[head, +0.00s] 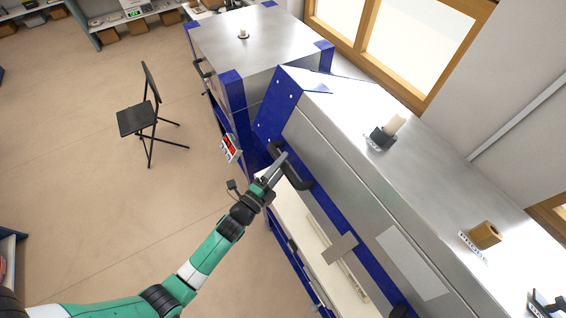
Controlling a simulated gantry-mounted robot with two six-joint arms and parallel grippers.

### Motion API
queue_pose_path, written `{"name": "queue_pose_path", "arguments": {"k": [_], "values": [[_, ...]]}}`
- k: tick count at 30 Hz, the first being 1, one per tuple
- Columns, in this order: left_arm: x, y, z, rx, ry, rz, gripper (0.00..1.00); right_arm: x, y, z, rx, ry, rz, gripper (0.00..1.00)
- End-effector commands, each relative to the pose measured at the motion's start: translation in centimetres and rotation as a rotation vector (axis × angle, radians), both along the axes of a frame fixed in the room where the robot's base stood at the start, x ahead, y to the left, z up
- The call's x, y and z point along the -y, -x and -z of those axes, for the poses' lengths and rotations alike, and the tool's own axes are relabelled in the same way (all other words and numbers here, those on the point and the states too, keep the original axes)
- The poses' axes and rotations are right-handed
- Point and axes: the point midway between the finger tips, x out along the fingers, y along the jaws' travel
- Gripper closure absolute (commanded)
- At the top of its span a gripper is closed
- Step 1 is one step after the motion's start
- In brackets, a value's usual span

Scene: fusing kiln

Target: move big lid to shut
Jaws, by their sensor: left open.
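The big lid (375,170) is a silver metal kiln lid with blue edging, on the right of the head view. It stands raised, with the pale kiln bed (290,215) showing below its front edge. A black bar handle (303,182) sits on the blue front edge near the lid's far end. My left gripper (279,163) is at this handle, with its jaws open. Whether the fingers touch the handle is unclear. My right gripper is not in view.
A smaller silver kiln (255,45) with blue corners stands just beyond the lid. A red display box (230,148) hangs near the left gripper. A black folding chair (140,117) stands on the open floor at left. Small items (388,133) rest on the lid.

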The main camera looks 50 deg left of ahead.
Motion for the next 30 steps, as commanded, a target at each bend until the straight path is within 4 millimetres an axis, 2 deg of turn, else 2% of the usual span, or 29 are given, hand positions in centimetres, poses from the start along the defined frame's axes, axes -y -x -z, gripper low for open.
{"name": "queue_pose_path", "arguments": {"k": [9, 11, 18, 20, 30], "values": [[-0.09, -0.58, -0.06, 0.0, 0.0, 0.0, 0.38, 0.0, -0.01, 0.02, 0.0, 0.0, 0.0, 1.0], [-0.08, -0.57, -0.07, 0.0, 0.0, 0.0, 0.47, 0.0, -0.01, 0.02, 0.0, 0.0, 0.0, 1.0], [-0.08, -0.56, -0.06, 0.0, 0.0, 0.0, 0.9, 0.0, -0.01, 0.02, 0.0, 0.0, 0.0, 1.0], [-0.08, -0.55, -0.06, 0.0, 0.0, 0.0, 1.0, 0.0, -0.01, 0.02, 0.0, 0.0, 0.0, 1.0], [-0.08, -0.55, -0.07, 0.0, 0.0, 0.0, 1.0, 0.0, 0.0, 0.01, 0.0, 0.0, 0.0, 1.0]]}}
